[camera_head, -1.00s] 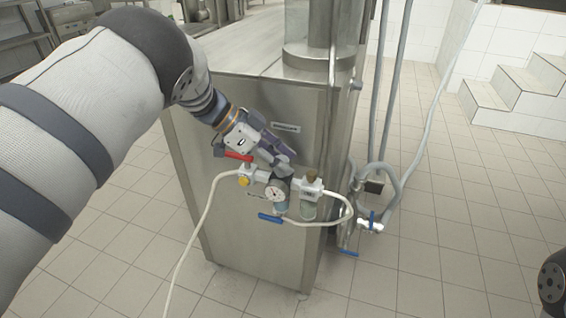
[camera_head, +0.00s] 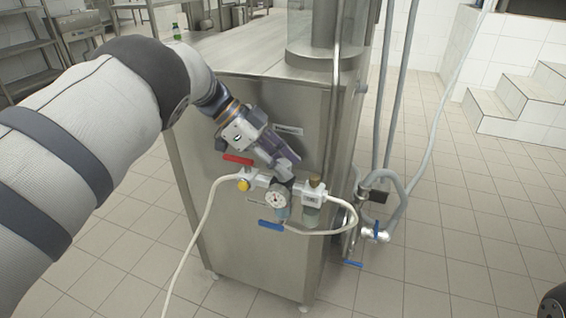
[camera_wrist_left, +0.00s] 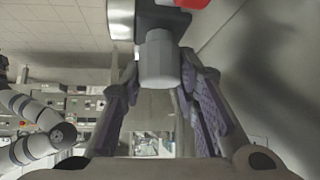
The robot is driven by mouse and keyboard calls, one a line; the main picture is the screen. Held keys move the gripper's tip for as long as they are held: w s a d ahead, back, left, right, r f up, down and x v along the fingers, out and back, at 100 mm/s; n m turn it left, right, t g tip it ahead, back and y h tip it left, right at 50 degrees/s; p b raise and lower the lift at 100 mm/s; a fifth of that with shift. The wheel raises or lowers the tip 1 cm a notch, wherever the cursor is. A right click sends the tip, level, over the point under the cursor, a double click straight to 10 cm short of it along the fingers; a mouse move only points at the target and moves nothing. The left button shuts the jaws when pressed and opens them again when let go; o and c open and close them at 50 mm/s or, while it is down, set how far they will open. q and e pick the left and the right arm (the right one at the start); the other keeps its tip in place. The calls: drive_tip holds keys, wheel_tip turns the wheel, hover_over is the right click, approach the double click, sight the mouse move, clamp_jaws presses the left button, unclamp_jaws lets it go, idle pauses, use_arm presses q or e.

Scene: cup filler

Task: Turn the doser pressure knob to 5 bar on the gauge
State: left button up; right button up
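The pressure gauge (camera_head: 278,198) has a round white dial and faces me on the front of the steel machine. Its needle is too small to read against the scale. My left gripper (camera_head: 284,171) points down at the doser fittings just above the gauge and hides the knob in the head view. In the left wrist view a grey faceted knob (camera_wrist_left: 160,58) sits between the two fingertips of my left gripper (camera_wrist_left: 159,75). The fingers lie close on both sides; I cannot tell whether both touch it.
A red lever (camera_head: 238,160) and a yellow knob (camera_head: 243,185) are left of the gauge. A blue lever (camera_head: 271,226) is below it. A filter unit (camera_head: 312,195) is on its right. A white hose (camera_head: 193,235) hangs in front; grey pipes (camera_head: 398,110) stand at right.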

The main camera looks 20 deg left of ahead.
use_arm(q)
drive_tip(key=o, duration=0.4)
drive_tip(key=shift+o, duration=0.2)
drive_tip(key=v, duration=1.2)
